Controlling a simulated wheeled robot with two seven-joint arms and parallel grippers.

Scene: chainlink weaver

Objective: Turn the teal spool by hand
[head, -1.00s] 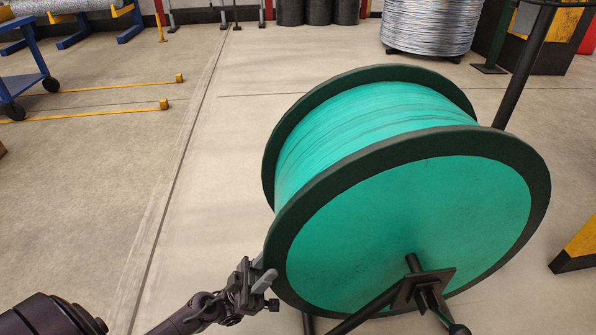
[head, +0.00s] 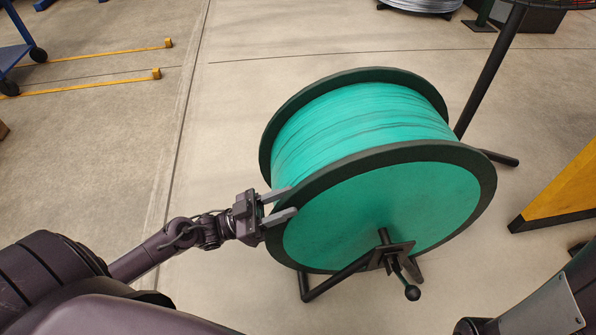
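The teal spool (head: 365,120) stands upright on a black stand (head: 335,281), with teal wound material between two dark green flanges. Its near flange has a teal face (head: 400,205). A crank handle with a black ball knob (head: 412,293) sticks out at the hub. My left gripper (head: 294,199) is at the left edge of the near flange. Its two grey fingers are spread apart, one on each side of the dark rim (head: 290,203). I cannot tell whether they touch it. My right gripper is not in view.
A black post (head: 490,75) rises behind the spool at the right. A yellow and black barrier (head: 565,190) stands at the right edge. Yellow floor bars (head: 90,85) and a blue cart (head: 15,50) are at the upper left. The floor left of the spool is clear.

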